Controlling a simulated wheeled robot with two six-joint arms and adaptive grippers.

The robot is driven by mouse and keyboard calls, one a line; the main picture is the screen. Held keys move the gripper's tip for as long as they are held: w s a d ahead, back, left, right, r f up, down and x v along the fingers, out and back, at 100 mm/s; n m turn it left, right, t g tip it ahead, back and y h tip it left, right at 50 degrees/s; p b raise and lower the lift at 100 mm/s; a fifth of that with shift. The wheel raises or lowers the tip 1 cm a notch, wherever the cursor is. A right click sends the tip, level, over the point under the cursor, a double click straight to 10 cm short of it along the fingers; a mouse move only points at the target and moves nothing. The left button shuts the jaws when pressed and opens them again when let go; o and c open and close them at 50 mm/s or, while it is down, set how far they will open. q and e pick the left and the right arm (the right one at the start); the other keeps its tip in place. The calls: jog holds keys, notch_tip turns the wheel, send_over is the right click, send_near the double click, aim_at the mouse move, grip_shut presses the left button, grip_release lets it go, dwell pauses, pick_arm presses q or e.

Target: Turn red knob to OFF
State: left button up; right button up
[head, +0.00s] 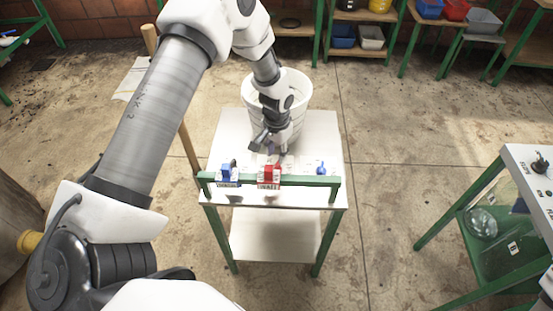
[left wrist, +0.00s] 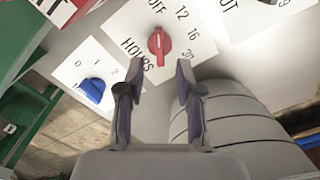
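The red knob (left wrist: 159,45) shows in the left wrist view on a white plate marked OFF, 12, 16 and HOURS. Its grip stands roughly upright in the picture, below the OFF mark; I cannot tell its exact setting. My left gripper (left wrist: 159,80) is open, its two fingers apart below the knob and not touching it. My right gripper is in neither view.
A blue knob (left wrist: 92,90) sits beside the red one; it also shows in the head view (head: 321,169). A white bucket (head: 301,97) stands behind.

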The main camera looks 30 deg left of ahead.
aim_at(276, 164)
pick_arm(q)
notch_tip(276, 164, up, 7)
jog(key=shift+r, duration=0.15)
jog(key=shift+s, duration=0.1)
dwell(0.3)
